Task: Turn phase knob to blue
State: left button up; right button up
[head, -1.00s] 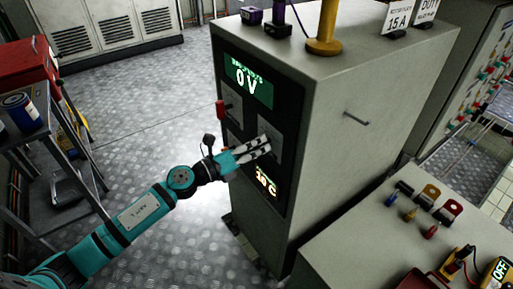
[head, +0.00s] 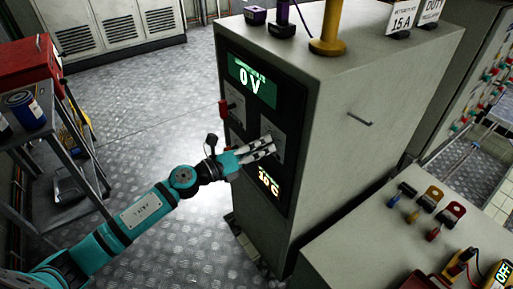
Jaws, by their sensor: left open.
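The grey cabinet (head: 345,160) stands in the middle of the head view. Its black front panel carries a green display (head: 252,80) reading 0 V and a lower display (head: 268,181) reading what looks like 10 C. Two light grey plates sit between the displays; a red handle (head: 223,109) juts out at the left plate (head: 236,101). My left gripper (head: 272,146) is open with its fingertips at the right plate (head: 274,131). The phase knob is not clearly visible; the fingers may hide it, and I cannot tell whether they touch it. My right gripper is not in view.
A grey bench (head: 370,235) with several colored lugs and a yellow meter (head: 497,274) stands at the lower right. A shelf with a red toolbox (head: 38,62) and a blue can (head: 25,110) is at the left. The metal floor (head: 150,105) between is clear.

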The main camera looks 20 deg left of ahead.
pick_arm(q)
jog(key=v, duration=1.2)
jog(key=shift+a, duration=0.1)
jog(key=w+a+f+n+t+y+p, duration=0.1)
jog(key=a+f+n+y, duration=0.25)
jog(key=f+n, duration=0.3)
jog(key=a+f+n+y, duration=0.2)
jog(key=a+f+n, duration=0.25)
jog(key=f, duration=0.35)
jog(key=s+a+f+n+g+y+p, duration=0.15)
jog(key=s+f+n, duration=0.3)
jog(key=f, duration=0.45)
jog(key=s+a+f+n+g+y, duration=0.1)
jog(key=s+f+n+g+y, duration=0.15)
jog(key=f+n, duration=0.4)
jog(key=s+d+f+n+g+y+p, duration=0.1)
jog(key=s+d+f+n+g+y, duration=0.2)
jog(key=s+f, duration=1.15)
jog(key=s+d+f+n+g, duration=0.3)
jog(key=s+d+f, duration=0.1)
jog(key=s, duration=0.6)
jog(key=s+d+f+n+g+h+p, duration=0.1)
jog(key=s+d+f+n+g, duration=0.3)
jog(key=s, duration=0.7)
jog(key=shift+d+f, duration=0.2)
jog(key=shift+f, duration=0.3)
